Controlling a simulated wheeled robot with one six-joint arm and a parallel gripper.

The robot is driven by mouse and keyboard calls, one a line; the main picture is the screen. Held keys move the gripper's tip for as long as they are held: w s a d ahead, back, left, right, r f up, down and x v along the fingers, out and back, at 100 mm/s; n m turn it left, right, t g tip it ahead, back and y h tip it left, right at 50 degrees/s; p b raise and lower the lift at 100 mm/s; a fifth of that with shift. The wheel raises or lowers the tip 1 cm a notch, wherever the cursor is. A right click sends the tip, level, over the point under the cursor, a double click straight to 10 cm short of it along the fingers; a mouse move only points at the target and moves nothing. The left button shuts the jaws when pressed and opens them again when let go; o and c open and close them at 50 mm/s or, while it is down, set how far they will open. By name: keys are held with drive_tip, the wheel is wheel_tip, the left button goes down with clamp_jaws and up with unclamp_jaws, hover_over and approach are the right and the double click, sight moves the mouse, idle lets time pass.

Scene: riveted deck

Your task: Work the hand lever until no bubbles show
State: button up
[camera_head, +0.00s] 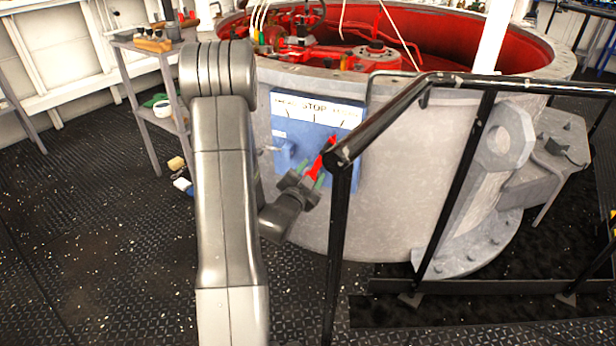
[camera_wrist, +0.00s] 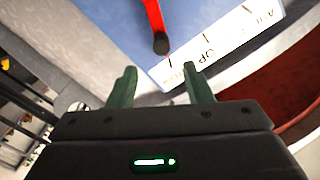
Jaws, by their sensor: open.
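The red hand lever (camera_head: 327,154) is on a blue panel (camera_head: 288,130) on the side of a large grey round tank. A white label (camera_head: 318,108) with STOP on it runs along the panel's top. In the wrist view the lever (camera_wrist: 154,16) ends in a dark tip close to the label (camera_wrist: 222,46). My gripper (camera_head: 311,172) is at the panel, its green fingers either side of the lever in the head view. In the wrist view my gripper (camera_wrist: 159,75) is open and empty, with the lever's tip just beyond the fingertips. No bubbles can be made out.
A black handrail (camera_head: 400,98) stands in front of the tank, its corner close to my gripper's right. A metal shelf stand (camera_head: 142,90) with small items is at the left. Red machinery (camera_head: 360,57) fills the tank's top. The deck at left is mostly clear.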

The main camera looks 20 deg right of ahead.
sight(324, 152)
drive_tip(key=shift+v, duration=1.15)
drive_tip(key=b+x, duration=0.1)
drive_tip(key=x, duration=1.3)
drive_tip(key=shift+w+a, duration=0.15)
drive_tip(key=shift+a, duration=0.1)
